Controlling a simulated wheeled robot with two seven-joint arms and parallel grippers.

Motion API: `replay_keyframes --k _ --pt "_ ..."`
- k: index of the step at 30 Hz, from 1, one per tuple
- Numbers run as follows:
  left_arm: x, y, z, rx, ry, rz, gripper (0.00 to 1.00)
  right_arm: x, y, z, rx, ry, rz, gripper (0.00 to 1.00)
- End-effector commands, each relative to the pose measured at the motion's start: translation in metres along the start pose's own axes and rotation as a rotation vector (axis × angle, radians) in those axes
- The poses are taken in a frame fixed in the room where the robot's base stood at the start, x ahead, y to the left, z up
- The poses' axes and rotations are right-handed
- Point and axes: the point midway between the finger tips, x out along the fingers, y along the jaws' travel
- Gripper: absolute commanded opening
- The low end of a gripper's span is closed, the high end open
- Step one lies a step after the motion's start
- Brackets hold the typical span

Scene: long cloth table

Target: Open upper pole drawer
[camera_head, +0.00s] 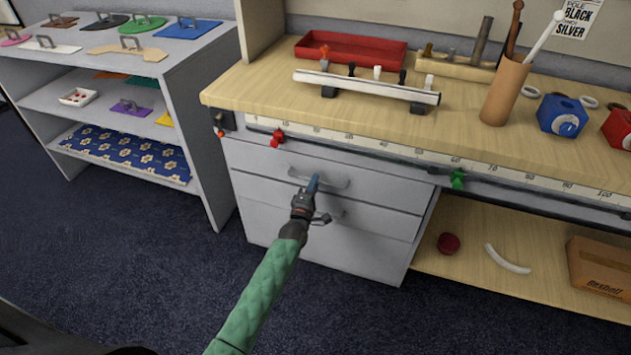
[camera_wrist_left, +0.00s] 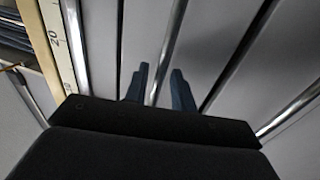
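The upper drawer (camera_head: 385,188) is a grey front directly under the bench top, and it looks closed. Its metal handle (camera_head: 335,182) is a horizontal bar. My left gripper (camera_head: 313,184) is at this handle, with its blue fingers over the bar's middle. In the left wrist view, the two fingers (camera_wrist_left: 161,72) stand apart, one on each side of the handle bar (camera_wrist_left: 172,40), with gaps showing beside it. Whether they touch the bar cannot be told. The lower drawer (camera_head: 375,217) is below, its handle (camera_head: 331,209) partly hidden by my gripper. My right gripper is not in view.
The wooden bench top (camera_head: 260,95) overhangs the drawers, with a ruler strip (camera_head: 340,136) and red clip (camera_head: 277,138) along its edge. A grey shelf unit (camera_head: 205,140) stands left. A low wooden shelf (camera_head: 465,265) lies right. The dark carpet in front is clear.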

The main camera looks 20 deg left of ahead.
Motion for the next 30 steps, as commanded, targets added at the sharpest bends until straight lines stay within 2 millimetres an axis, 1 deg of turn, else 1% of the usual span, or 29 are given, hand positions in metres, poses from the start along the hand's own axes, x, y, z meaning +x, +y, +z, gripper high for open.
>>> replay_keyframes --k 3,6,14,16,18,19,26,30 --pt "0.0092 0.0003 0.0003 0.000 0.000 0.000 0.26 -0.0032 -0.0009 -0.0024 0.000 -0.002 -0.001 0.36" --pt "0.0130 0.0001 0.0003 0.000 0.000 0.000 0.26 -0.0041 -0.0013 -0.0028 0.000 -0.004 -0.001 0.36" --pt "0.0138 -0.0003 0.0003 0.000 0.000 -0.001 0.26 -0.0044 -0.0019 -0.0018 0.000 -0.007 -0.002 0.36" --pt "0.0138 -0.0002 0.0003 0.001 0.000 -0.001 0.16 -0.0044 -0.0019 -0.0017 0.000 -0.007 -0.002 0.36" --pt "0.0137 -0.0002 0.0003 0.001 0.000 -0.001 0.02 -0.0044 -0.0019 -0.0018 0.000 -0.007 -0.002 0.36" --pt "0.0137 -0.0003 0.0003 0.001 0.000 -0.001 0.00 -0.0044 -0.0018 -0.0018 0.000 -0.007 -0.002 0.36" --pt "0.0131 -0.0001 0.0003 0.001 0.000 -0.001 0.00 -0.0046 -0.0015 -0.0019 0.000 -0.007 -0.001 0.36" --pt "0.0067 0.0015 0.0003 0.001 -0.001 -0.002 0.00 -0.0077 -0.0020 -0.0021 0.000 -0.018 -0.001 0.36"
